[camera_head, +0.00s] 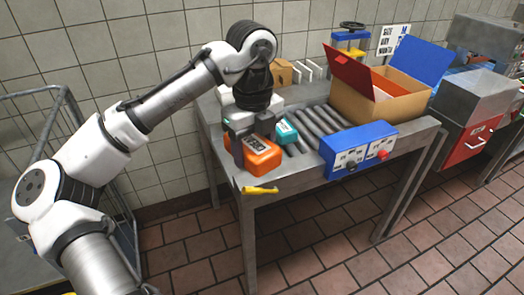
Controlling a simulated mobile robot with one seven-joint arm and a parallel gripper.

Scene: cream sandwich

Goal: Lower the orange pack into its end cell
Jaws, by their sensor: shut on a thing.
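An orange pack (262,158) with a white label on top is at the front left of the metal table. My gripper (246,147) is shut on the orange pack from above. The gap between the pack and the table top is too small to tell. A teal pack (287,132) with a white label sits just right of and behind the orange pack. The end cell and its edges cannot be made out; the gripper and packs hide that area. An open cardboard box (378,98) with red and blue flaps stands on the right part of the table.
A roller strip (318,120) runs between the packs and the box. A blue control box (358,147) with knobs is at the table's front. A yellow-handled tool (260,190) is at the front edge. A small brown carton (280,73) stands behind my gripper.

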